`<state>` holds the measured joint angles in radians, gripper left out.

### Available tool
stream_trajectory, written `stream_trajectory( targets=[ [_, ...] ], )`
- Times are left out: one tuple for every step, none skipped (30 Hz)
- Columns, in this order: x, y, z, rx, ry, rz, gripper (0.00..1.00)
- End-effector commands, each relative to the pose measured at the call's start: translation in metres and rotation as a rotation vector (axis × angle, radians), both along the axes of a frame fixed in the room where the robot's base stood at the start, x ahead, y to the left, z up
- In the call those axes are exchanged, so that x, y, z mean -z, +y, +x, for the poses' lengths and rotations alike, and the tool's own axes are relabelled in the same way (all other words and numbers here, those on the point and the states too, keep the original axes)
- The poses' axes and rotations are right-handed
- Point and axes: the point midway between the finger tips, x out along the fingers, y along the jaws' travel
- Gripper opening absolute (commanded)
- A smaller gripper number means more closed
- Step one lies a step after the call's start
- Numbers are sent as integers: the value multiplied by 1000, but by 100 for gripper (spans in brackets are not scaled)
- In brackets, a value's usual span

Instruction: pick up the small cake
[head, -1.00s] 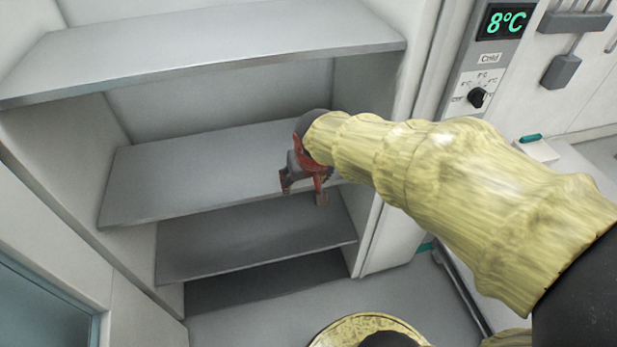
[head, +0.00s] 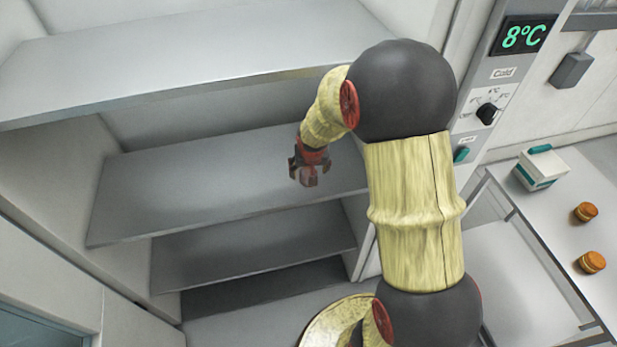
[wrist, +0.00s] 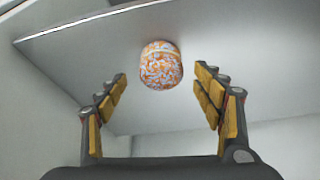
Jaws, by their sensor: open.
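In the wrist view a small round thing (wrist: 161,65), orange with a white and bluish pattern, shows ahead against a pale grey surface. It looks like the small cake, but I cannot be sure. My gripper (wrist: 161,90) is open and empty, with a finger on either side of the view; the round thing lies beyond and between the fingertips, apart from both. In the head view my gripper (head: 308,174) is over the middle shelf (head: 190,190), and the round thing does not show there.
The upper shelf (head: 190,65) overhangs the middle one, and the lower shelf (head: 250,240) lies beneath. The visible shelf tops are bare. At right, a table (head: 555,215) holds a white box with a green handle (head: 540,172) and two brown-orange rounds, one farther (head: 586,211), one nearer (head: 592,262).

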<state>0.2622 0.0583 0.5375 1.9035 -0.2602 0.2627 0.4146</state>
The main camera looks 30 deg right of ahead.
Motion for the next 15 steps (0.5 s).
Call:
stream_trajectory(
  targets=[
    [11,0,3,-1,4,1,68],
    [15,0,5,-1,3,1,68],
    [20,-1,7,-2,2,0,68],
    [25,-2,9,-1,3,0,68],
    [28,-3,10,-1,3,0,68],
    [31,-3,11,0,3,1,68],
    [32,-4,12,0,2,1,68],
    [33,-4,13,0,2,1,68],
    [34,-4,13,0,1,0,68],
    [33,-4,13,0,1,0,68],
    [33,-4,13,0,1,0,68],
    [33,-4,13,-1,1,0,68],
    [33,-4,13,-1,1,0,68],
    [33,-4,13,-1,1,0,68],
    [33,-4,13,-1,1,0,65]
  ],
)
